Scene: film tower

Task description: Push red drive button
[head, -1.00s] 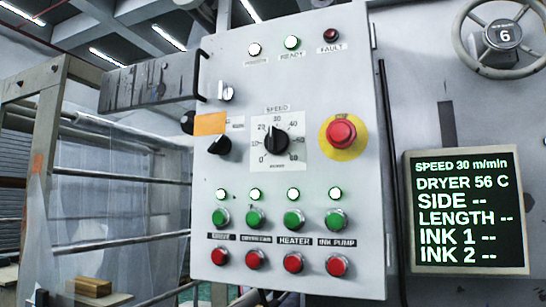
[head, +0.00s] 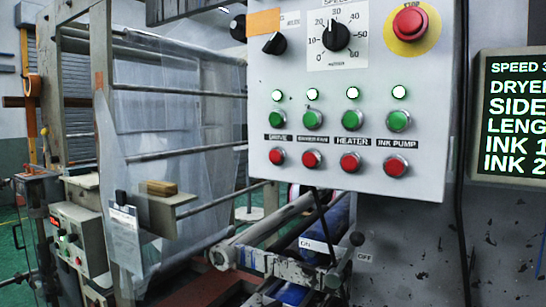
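The red drive button (head: 277,156) is the leftmost in the bottom row of red buttons on the grey control panel (head: 420,175). The "DRIVE" label (head: 277,137) sits just above it, and a green button (head: 278,124) and a lit indicator lamp (head: 277,95) are above that label. To its right are the red dryer fan button (head: 312,160), heater button (head: 350,163) and ink pump button (head: 394,167). All the lamps above the columns are lit. Neither of my grippers shows in the head view.
A red stop button (head: 409,23) on a yellow disc is at the panel's upper right. A dark display (head: 510,115) stands to the right. Left are a frame with clear film (head: 170,110) and a small shelf with a wooden block (head: 159,187). Rollers and a lever (head: 356,240) are below the panel.

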